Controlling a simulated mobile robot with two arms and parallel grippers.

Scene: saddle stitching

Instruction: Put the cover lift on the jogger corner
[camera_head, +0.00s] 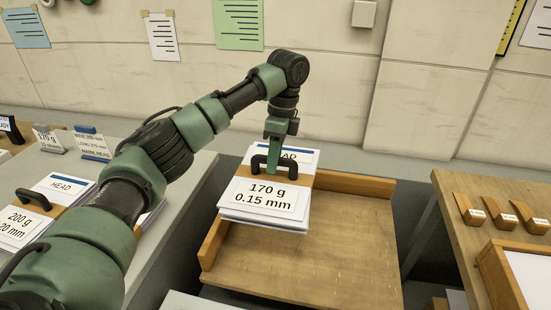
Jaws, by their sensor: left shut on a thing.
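My left gripper (278,150) is shut on the black handle of a lift of paper sheets (264,196). The lift has a tan band, a HEAD label at its far end and a card reading "170 g 0.15 mm". It is roughly level over the back-left part of the wooden jogger tray (310,265). It hides the jogger's back-left corner and part of the left wall. I cannot tell whether it rests on the jogger floor or hangs just above it. My right gripper is not in view.
Another handled lift (22,228), marked 200 g, lies on the grey table at left, partly behind my arm. Small sign cards (92,146) stand behind it. A wooden table (455,205) with small wooden tools (500,216) is at right. The jogger's front and right floor is bare.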

